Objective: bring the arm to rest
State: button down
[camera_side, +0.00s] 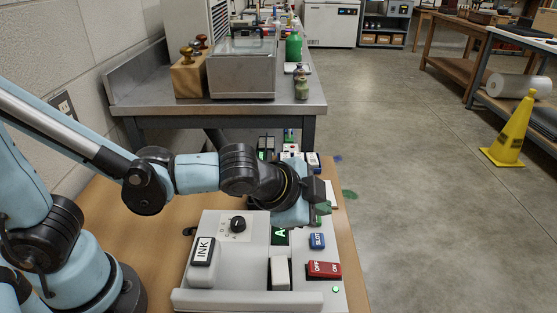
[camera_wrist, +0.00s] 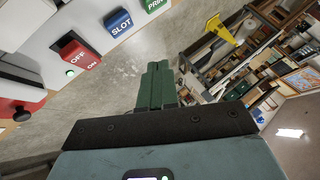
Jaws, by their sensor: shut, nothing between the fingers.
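My gripper (camera_side: 323,208) is held over the right part of a light grey machine, near its front panel. In the wrist view the green fingers of my gripper (camera_wrist: 158,72) lie together, shut and empty, with the bare floor behind them. The arm is bent, with its forearm stretched out to the right over the wooden table. In the side view my wrist hides part of the machine's far side. I cannot tell exactly how high the fingers are above the panel.
The machine (camera_side: 215,275) has an INK label (camera_side: 203,251), a black knob (camera_side: 238,224), a blue SLOT button (camera_side: 317,241) and a red OFF/ON switch (camera_side: 324,270) beside a lit green lamp. A metal bench (camera_side: 150,98) stands behind.

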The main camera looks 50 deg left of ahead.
jog(key=s+a+r+n+g, duration=0.1)
jog(key=s+a+n, duration=0.2)
jog(key=a+n, duration=0.2)
jog(key=s+a+r+n+g+y, duration=0.1)
jog(key=s+a+n, duration=0.2)
jog(key=a, duration=0.9)
jog(key=n, duration=0.2)
jog(key=shift+s+a+n, duration=0.25)
jog(key=shift+s+n, duration=0.05)
jog(key=shift+n, duration=0.1)
